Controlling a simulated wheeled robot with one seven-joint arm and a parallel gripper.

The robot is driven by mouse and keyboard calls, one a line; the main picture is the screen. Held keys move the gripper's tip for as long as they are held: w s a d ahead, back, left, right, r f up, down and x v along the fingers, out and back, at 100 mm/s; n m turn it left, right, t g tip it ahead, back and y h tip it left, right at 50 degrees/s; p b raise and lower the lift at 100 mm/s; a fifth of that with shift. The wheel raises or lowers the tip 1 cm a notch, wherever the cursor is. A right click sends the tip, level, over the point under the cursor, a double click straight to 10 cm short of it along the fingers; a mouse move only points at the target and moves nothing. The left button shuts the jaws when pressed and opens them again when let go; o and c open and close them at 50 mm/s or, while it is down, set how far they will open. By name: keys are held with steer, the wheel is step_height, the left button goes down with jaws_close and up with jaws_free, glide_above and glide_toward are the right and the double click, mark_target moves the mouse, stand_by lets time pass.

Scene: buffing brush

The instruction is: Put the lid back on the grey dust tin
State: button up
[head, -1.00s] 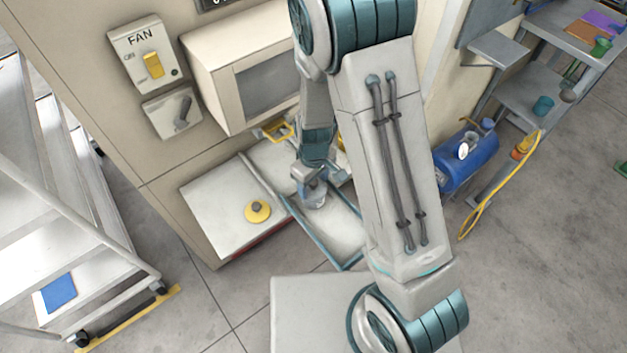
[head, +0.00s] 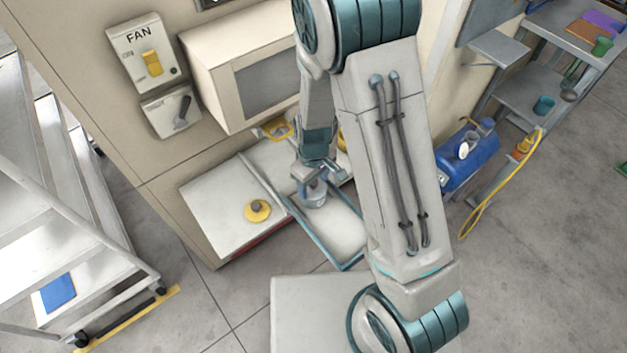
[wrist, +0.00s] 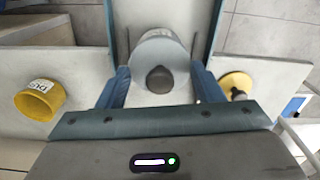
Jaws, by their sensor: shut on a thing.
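The grey dust tin (head: 314,199) stands in the blue-edged tray, below my gripper (head: 311,178). In the wrist view, a round grey lid (wrist: 143,52) with a dark knob lies between the fingers of my gripper (wrist: 160,76), which are shut on its sides. A small label shows at its far edge. The lid hides most of the tin, and I cannot tell whether the lid is seated on it. A yellow lid (head: 257,211) with a grey knob lies on the white top to the left; it also shows in the wrist view (wrist: 235,84).
A yellow tin (wrist: 40,99) with a label stands on the other side of the tray (head: 342,232); my arm mostly hides it in the head view. A cream cabinet box (head: 240,70) overhangs the back. The white top (head: 215,205) around the yellow lid is clear.

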stand_by(0.4)
steer(key=o, duration=1.3)
steer(key=shift+o, duration=0.2)
steer(key=shift+r, duration=0.1)
steer(key=shift+r+p, duration=2.5)
steer(key=shift+r, duration=0.95)
jaws_close()
